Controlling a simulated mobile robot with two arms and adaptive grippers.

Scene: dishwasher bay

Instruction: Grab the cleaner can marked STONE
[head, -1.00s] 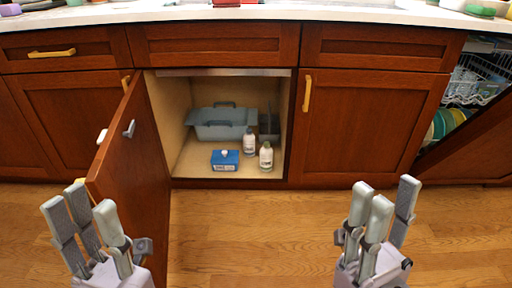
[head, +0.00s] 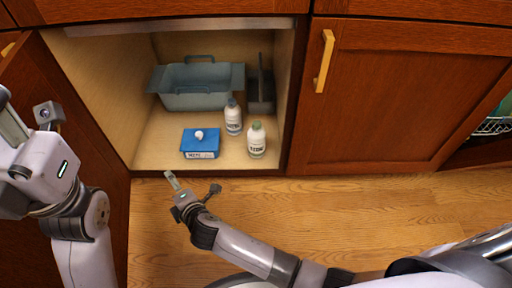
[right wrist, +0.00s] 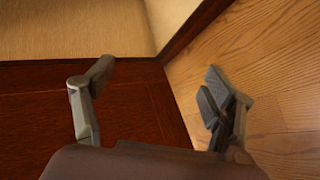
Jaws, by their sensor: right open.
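Two white bottles stand in the open cabinet in the head view. The front one (head: 257,141) has a green cap, and its small label seems to read STONE. The other bottle (head: 233,117) has a dark blue cap, stands just behind and left of it, and its label is too small to read surely. My right gripper (head: 173,182) is low in front of the cabinet's bottom edge, left of and apart from both bottles. In the right wrist view its fingers (right wrist: 160,72) are apart with nothing between them. My left gripper (head: 10,122) is at the left edge, partly cut off.
A blue box (head: 200,144) sits left of the bottles. A grey-blue caddy (head: 198,87) and a dark bin (head: 261,92) stand behind. The open cabinet door (head: 85,150) is at the left, a closed door (head: 400,90) at the right. The wood floor in front is clear.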

